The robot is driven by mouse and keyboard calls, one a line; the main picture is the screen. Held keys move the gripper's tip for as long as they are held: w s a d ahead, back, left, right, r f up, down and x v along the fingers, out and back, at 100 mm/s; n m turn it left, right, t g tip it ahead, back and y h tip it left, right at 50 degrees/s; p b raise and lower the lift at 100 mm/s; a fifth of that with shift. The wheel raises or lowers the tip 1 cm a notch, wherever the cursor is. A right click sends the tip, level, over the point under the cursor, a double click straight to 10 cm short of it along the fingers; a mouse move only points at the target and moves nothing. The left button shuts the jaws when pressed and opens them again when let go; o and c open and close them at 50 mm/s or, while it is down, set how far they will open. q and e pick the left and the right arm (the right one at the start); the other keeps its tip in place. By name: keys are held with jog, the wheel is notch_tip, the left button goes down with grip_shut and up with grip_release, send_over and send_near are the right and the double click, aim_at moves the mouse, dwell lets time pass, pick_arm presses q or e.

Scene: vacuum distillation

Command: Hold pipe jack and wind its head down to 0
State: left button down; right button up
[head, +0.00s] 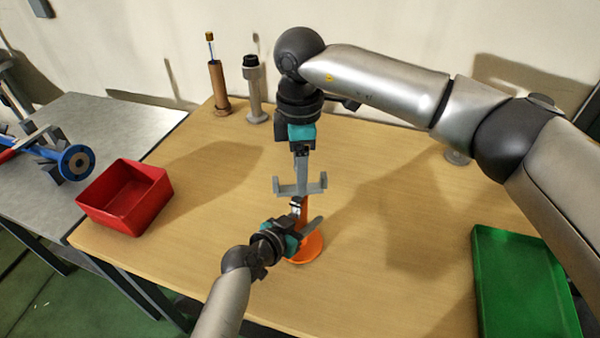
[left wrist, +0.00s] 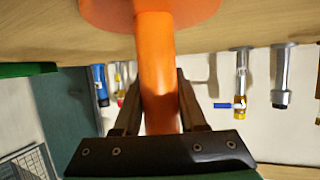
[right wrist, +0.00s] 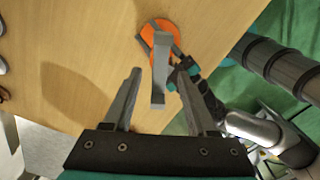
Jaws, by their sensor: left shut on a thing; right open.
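The pipe jack has an orange round base on the wooden table and a grey U-shaped head (head: 300,187) on top; it stands upright. My left gripper (head: 304,222) is low beside it and shut on its orange column (left wrist: 157,70), which runs between the fingers in the left wrist view. My right gripper (head: 301,158) points down above the head. In the right wrist view the right gripper (right wrist: 158,75) is open, and the grey head (right wrist: 159,70) shows between its fingers with the orange base (right wrist: 155,30) beyond. Whether the fingers touch the head I cannot tell.
A red bin (head: 125,196) stands at the table's left edge and a green tray (head: 520,285) at the right. A brown holder (head: 218,88) and a grey post with a dark top (head: 254,88) stand at the back left. Table around the jack is clear.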

notch_tip(320, 180, up, 11)
dwell(0.3)
